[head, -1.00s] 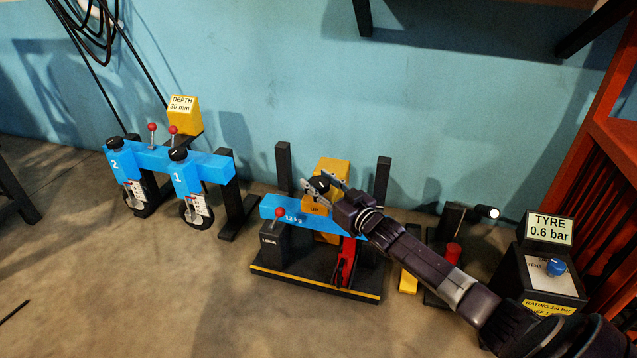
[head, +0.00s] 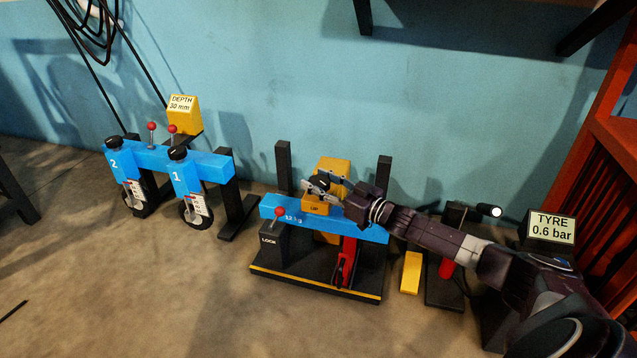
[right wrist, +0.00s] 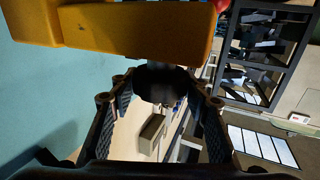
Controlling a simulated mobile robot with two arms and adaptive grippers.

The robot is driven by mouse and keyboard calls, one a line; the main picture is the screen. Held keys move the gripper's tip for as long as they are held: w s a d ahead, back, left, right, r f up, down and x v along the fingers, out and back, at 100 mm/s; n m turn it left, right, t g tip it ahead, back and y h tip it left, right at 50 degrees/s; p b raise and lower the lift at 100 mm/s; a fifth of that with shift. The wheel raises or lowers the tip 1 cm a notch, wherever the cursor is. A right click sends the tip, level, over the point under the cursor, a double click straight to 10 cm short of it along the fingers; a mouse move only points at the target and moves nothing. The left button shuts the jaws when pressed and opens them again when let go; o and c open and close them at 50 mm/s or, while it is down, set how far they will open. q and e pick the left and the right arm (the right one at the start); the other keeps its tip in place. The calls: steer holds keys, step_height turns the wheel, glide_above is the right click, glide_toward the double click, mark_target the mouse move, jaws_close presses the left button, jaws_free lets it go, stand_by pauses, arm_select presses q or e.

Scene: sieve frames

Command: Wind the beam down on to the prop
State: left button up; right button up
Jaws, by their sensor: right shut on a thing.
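The blue beam (head: 372,233) spans the black stand between two dark posts. A yellow block marked UP (head: 315,207) sits on it, with a black knob (head: 319,184) on top. My right gripper (head: 322,186) is shut on this knob, and the knob shows between its fingers in the right wrist view (right wrist: 160,84). A red upright piece (head: 347,262), perhaps the prop, stands under the beam's right part. I cannot tell whether it touches the beam. My left gripper is not in view.
A LOCK box (head: 270,245) with a red-balled lever stands at the beam's left. A blue two-wheel rig (head: 208,166) is further left. A yellow pedal (head: 411,273) lies to the right, and a TYRE 0.6 bar box (head: 552,228) stands behind my arm. The front floor is clear.

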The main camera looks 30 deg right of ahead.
steer(key=shift+a, duration=0.15)
steer(key=o, duration=1.2)
steer(key=shift+c, duration=0.2)
steer(key=shift+s+d, duration=0.3)
steer(key=shift+s, duration=0.25)
steer(key=v, duration=1)
steer(key=shift+s, duration=0.35)
